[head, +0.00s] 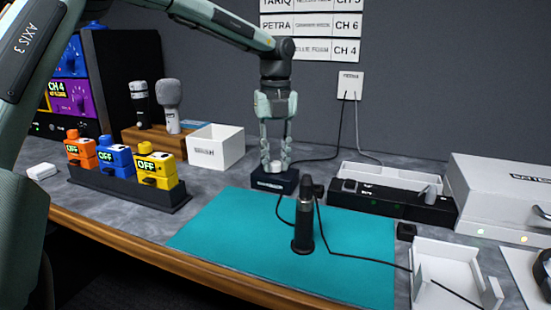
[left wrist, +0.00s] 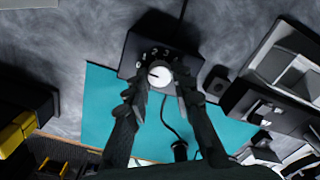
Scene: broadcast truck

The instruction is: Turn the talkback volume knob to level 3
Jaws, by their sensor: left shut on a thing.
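The talkback box (head: 274,183) is a small dark box at the back edge of the teal mat, with white lettering on its front. In the left wrist view the fingers (left wrist: 160,92) flank the knob. My right gripper is in neither view.
A black microphone (head: 303,228) stands upright on the teal mat (head: 225,230), close in front of the box, with a cable running right. A white bin (head: 215,148) stands left; a dark charger tray (head: 392,205) stands right. Coloured packs (head: 157,168) are further left.

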